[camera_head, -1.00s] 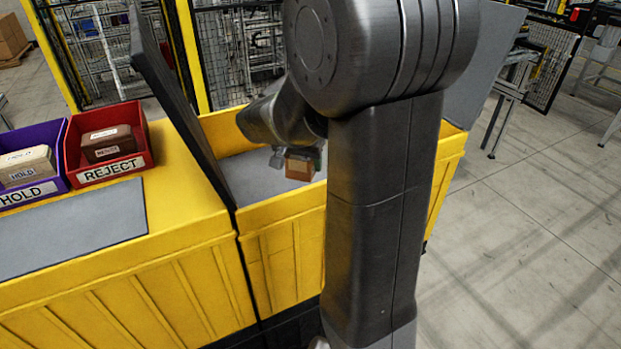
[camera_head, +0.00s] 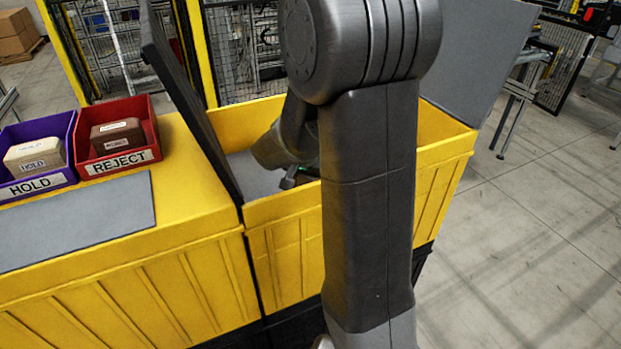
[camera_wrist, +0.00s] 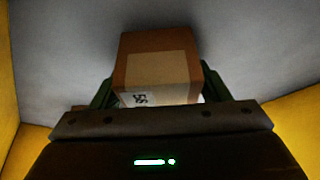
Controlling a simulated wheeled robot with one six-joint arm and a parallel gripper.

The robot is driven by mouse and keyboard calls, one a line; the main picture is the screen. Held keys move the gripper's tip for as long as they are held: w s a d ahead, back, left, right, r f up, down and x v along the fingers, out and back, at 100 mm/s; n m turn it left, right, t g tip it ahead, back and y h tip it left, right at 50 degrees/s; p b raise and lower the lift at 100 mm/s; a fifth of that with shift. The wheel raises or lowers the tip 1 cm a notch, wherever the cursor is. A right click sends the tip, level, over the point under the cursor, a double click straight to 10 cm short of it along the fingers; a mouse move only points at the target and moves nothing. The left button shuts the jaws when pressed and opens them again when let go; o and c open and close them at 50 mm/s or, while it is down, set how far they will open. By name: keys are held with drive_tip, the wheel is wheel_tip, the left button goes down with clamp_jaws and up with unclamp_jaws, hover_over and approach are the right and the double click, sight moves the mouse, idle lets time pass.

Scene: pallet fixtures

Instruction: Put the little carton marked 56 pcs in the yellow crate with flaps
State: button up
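The little carton (camera_wrist: 158,65) is brown with a pale label on which a dark "56" is partly readable, seen turned in the wrist view. My gripper (camera_wrist: 165,88) has its green fingers on both sides of the carton and is shut on it. The yellow crate with flaps (camera_head: 440,160) stands open in the head view, with grey flaps raised at its left and right. My gripper reaches down inside the crate; my arm hides the carton there. In the wrist view, yellow walls (camera_wrist: 295,125) flank the grey floor (camera_wrist: 255,45). I cannot tell whether the carton touches the floor.
A purple HOLD bin (camera_head: 68,130) and a red REJECT bin (camera_head: 150,130) stand on the yellow counter to the left, each with a box in it. A grey mat (camera_head: 75,222) lies before them. The raised left flap (camera_head: 190,95) stands between counter and crate.

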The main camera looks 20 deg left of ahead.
drive_tip(key=shift+o, duration=0.7)
drive_tip(key=shift+s+r, duration=0.1)
drive_tip(key=shift+r, duration=0.45)
drive_tip(key=v, duration=1.1)
drive_tip(key=shift+r+p, duration=0.2)
drive_tip(key=shift+p, duration=0.1)
